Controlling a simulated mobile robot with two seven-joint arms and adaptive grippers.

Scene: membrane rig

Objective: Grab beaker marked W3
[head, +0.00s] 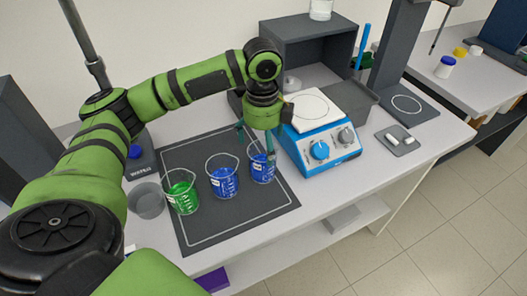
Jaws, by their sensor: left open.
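Three beakers stand in a row on a dark mat (195,232) with a light outline. The left one is a beaker with green liquid (182,196). The middle one is a beaker with blue liquid (223,182). The right one is another beaker with blue liquid (260,172). Their white labels are too small to read, so I cannot tell which is W3. My left gripper (256,142) is open and points down at the right blue beaker, with its fingers at about rim height. One finger overlaps that rim in the picture. My right gripper is not in view.
A blue hotplate stirrer (320,149) stands close right of the right blue beaker. An empty grey container (147,200) stands left of the green beaker. A grey shelf box (305,48) is behind. A small tray (397,141) lies at right. The mat's front strip is clear.

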